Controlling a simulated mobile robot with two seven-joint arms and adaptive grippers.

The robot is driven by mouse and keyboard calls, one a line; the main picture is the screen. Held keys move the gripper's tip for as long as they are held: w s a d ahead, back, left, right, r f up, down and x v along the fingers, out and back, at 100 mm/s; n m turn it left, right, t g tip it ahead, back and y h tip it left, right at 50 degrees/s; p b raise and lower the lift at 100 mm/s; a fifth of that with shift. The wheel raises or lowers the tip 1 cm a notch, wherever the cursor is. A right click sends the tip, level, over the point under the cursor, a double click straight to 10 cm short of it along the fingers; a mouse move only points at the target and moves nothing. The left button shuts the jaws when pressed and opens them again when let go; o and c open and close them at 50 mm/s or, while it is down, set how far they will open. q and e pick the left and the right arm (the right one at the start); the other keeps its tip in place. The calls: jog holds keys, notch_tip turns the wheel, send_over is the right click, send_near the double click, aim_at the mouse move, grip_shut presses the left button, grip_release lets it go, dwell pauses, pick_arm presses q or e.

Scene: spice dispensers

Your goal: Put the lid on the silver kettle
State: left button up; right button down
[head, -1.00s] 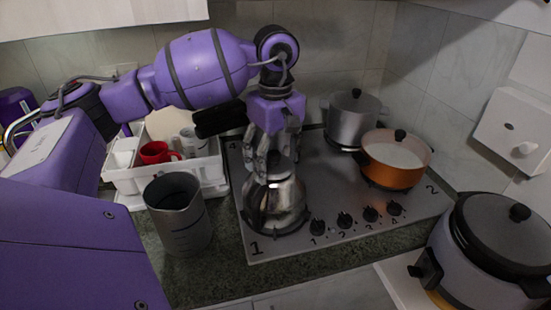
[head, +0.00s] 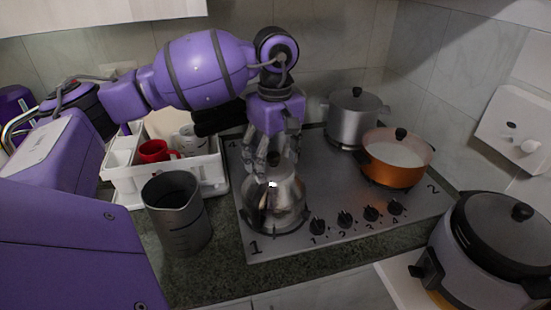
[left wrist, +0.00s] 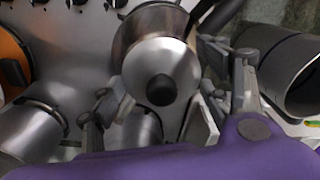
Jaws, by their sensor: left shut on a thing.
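The silver kettle (head: 273,208) stands at the front left of the hob, by the number 1. It also shows in the left wrist view (left wrist: 135,35). The round silver lid (left wrist: 150,60) has a black knob (left wrist: 161,90) and overlaps the kettle's mouth in that view; I cannot tell whether it is fully seated. My left gripper (head: 264,162) points down at the top of the kettle, slightly behind the knob. In the wrist view its fingers (left wrist: 165,108) lie on both sides of the lid, shut on it; the contact is partly hidden. My right gripper is not in view.
A dark grey jug (head: 178,215) stands close left of the kettle. A white rack (head: 195,175) with cups is behind it. An orange pot (head: 395,173) and a grey lidded pot (head: 350,122) stand on the hob's right side. A cooker (head: 475,260) is at front right.

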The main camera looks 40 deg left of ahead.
aim_at(275, 155)
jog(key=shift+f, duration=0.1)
pick_arm(q)
jog(key=o, duration=1.3)
jog(key=shift+o, duration=0.2)
jog(key=shift+o, duration=1)
jog(key=shift+r+p, duration=1.15)
jog(key=shift+r, duration=2.35)
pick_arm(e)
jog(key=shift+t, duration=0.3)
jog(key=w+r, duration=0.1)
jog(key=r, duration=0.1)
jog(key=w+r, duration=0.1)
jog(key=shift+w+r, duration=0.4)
